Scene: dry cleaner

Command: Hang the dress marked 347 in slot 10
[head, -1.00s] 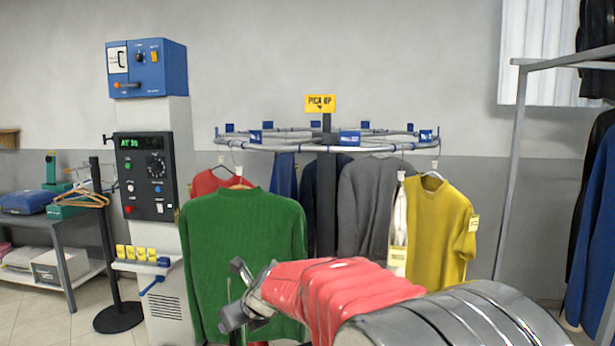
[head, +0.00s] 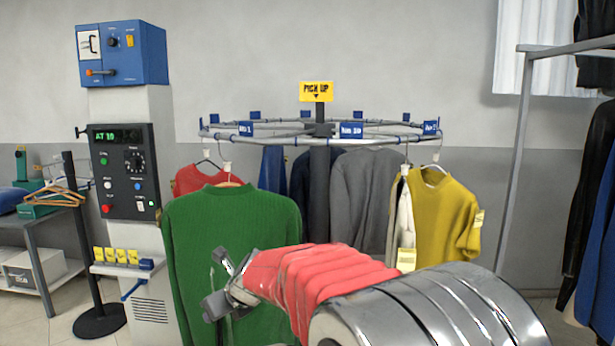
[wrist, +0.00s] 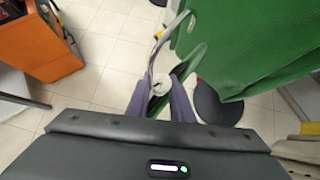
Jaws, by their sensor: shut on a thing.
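My gripper (head: 222,290) is low in front of the rack. In the wrist view its fingers (wrist: 160,98) are shut on the white collar of a hanger (wrist: 162,84), with its thin wire hook curving up. Green cloth (wrist: 240,50) shows beside and below the hanger; I cannot tell whether it all belongs to the held one. The number 347 is not readable anywhere. The round rail has a blue No 10 label (head: 351,130) at its front. I see no hanger hooked right under that label. A green knit garment (head: 232,240) hangs at front left, behind my gripper.
A red garment (head: 197,180), a grey one (head: 362,200) and a yellow one (head: 445,215) hang around the rail. A control column (head: 126,172) stands left, its display apparently reading AT 10. A garment rack's metal post (head: 512,160) stands right. Floor tiles show below the gripper.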

